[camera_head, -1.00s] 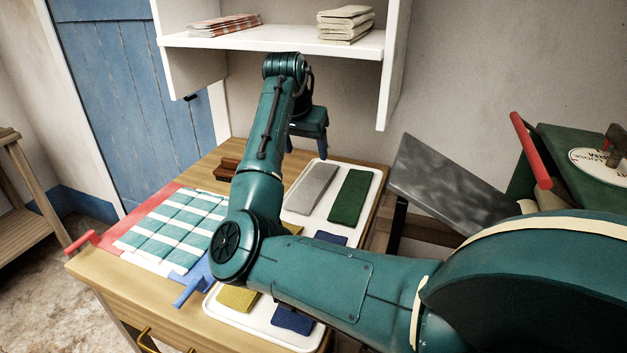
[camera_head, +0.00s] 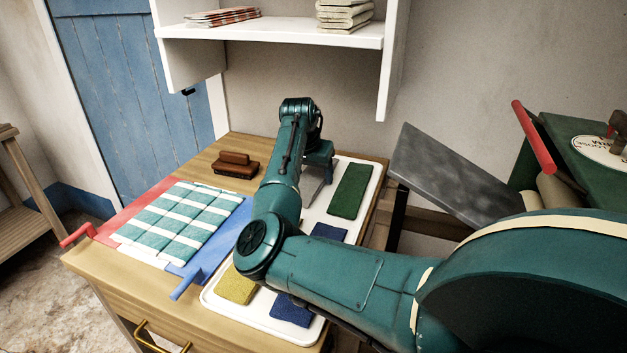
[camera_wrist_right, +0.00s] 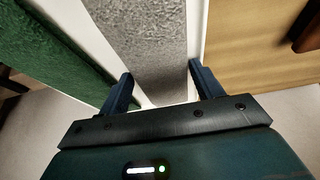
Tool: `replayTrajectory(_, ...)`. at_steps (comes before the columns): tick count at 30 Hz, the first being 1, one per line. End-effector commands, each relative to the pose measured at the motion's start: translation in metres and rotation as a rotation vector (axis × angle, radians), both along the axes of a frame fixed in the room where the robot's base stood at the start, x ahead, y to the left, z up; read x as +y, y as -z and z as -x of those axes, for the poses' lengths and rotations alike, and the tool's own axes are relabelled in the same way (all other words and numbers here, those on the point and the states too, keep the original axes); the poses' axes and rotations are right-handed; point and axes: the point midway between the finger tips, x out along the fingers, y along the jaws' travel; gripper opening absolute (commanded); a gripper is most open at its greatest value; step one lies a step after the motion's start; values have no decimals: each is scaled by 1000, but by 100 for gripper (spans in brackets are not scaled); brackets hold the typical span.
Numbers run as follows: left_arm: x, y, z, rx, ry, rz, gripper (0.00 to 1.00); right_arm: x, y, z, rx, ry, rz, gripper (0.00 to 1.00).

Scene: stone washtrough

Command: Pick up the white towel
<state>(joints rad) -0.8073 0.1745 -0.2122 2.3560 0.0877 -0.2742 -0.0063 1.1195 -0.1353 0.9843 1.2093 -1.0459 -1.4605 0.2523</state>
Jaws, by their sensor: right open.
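A pale grey-white towel (camera_wrist_right: 150,45) lies flat in the white tray (camera_head: 210,302) on the wooden table. It is the palest cloth in the tray; in the head view my right arm and gripper hide most of it. My right gripper (camera_head: 318,190) is open, pointing down at this towel. In the right wrist view the gripper (camera_wrist_right: 160,85) has one finger on each side of the towel's near end, with nothing gripped. I cannot tell whether the fingertips touch the tray. My left gripper is not in view.
A green cloth (camera_head: 350,192) lies beside the towel. A yellow cloth (camera_head: 236,286) and blue cloths (camera_head: 290,309) share the tray. A brown brush (camera_head: 236,165) and a teal-and-white checked cloth (camera_head: 180,222) lie left. A white shelf (camera_head: 280,33) overhangs the back.

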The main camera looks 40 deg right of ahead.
Motion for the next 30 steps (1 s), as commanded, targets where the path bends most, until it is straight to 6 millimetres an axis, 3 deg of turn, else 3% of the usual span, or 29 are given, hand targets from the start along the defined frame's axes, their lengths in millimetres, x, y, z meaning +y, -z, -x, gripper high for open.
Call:
replayTrajectory(5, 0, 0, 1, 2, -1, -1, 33, 0, 0, 0, 0, 0, 0, 65)
replayTrajectory(19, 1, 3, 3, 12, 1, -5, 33, 0, 0, 0, 0, 0, -1, 27)
replayTrajectory(30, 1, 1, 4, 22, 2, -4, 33, -1, -5, 0, -1, 0, 2, 27)
